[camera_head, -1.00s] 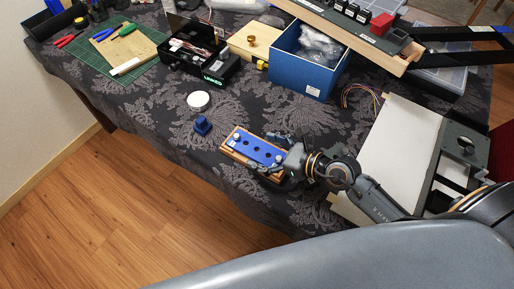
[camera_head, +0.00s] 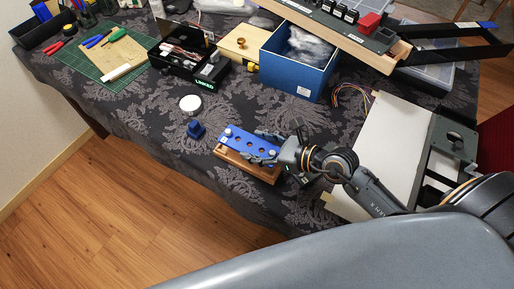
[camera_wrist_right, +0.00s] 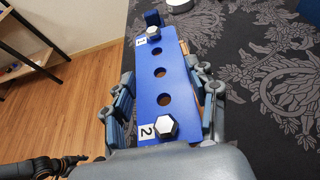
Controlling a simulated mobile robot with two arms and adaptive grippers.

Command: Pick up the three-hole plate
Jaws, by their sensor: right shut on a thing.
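The three-hole plate (camera_head: 248,144) is long and blue, with three round holes in a row. In the right wrist view the plate (camera_wrist_right: 160,85) carries labels 1 and 2 and a white hexagonal knob near each end. My right gripper (camera_head: 266,148) is shut on the plate, with its fingers along both long sides near the label 2 end. The plate is held a little above a wooden base (camera_head: 240,169). My left gripper is not in view.
A small dark blue block (camera_head: 196,130) and a round white lid (camera_head: 190,104) are just beyond the plate. A blue box (camera_head: 297,75) stands behind. A white panel (camera_head: 380,155) lies to the right. The table's front edge is close.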

